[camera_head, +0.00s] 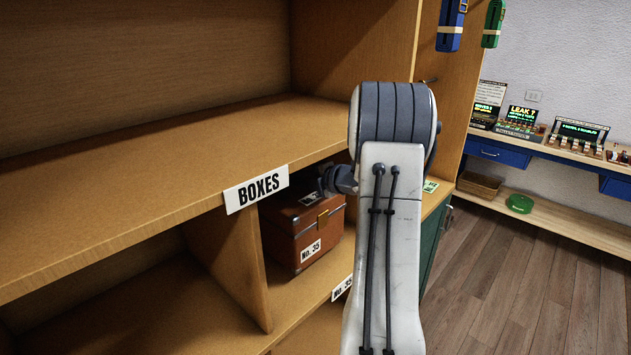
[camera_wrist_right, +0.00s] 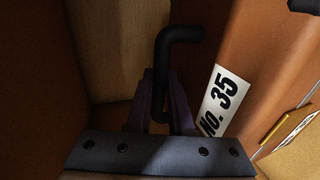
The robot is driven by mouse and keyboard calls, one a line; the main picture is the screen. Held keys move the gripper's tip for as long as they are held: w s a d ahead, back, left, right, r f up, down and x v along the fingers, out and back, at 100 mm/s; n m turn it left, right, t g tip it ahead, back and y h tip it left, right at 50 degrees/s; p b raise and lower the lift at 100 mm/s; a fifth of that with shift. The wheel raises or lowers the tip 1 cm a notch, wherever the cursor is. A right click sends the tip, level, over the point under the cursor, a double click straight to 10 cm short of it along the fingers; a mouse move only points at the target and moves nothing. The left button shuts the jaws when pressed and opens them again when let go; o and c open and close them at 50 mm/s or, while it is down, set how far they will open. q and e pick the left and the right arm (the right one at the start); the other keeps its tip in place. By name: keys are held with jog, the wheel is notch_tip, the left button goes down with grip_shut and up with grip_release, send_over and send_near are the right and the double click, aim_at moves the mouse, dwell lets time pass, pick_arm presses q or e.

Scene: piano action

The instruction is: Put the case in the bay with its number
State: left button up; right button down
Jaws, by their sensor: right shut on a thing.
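The brown case (camera_head: 305,238) with a "No. 35" label is inside the lower bay under the "BOXES" sign. A bay label reading "No. 35" (camera_head: 342,288) is on the shelf's front edge below it, partly hidden by my right arm. My right gripper (camera_head: 335,180) is at the top of the case, its fingertips largely hidden in the head view. In the right wrist view, my right gripper (camera_wrist_right: 160,105) is shut on the case's black handle (camera_wrist_right: 163,70), with the case label (camera_wrist_right: 220,100) beside it. I cannot tell whether the case rests on the bay floor. My left gripper is not in view.
A wooden divider (camera_head: 235,245) stands left of the case. The upper shelf (camera_head: 150,150) runs close above it and is empty. A bench (camera_head: 545,152) with displays stands at the right, beyond open floor (camera_head: 520,290).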

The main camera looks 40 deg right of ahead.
aim_at(294, 189)
jog(key=shift+w+a+r, duration=0.1)
jog(key=shift+w+r, duration=0.1)
jog(key=shift+w, duration=0.65)
jog(key=shift+f, duration=0.2)
notch_tip(294, 189, down, 3)
jog(key=shift+r+p, duration=0.1)
jog(key=shift+p, duration=0.65)
jog(key=shift+f, duration=0.2)
jog(key=shift+f, duration=0.1)
jog(key=c, duration=0.8)
grip_release()
jog(key=shift+f, duration=0.2)
jog(key=shift+r, duration=0.1)
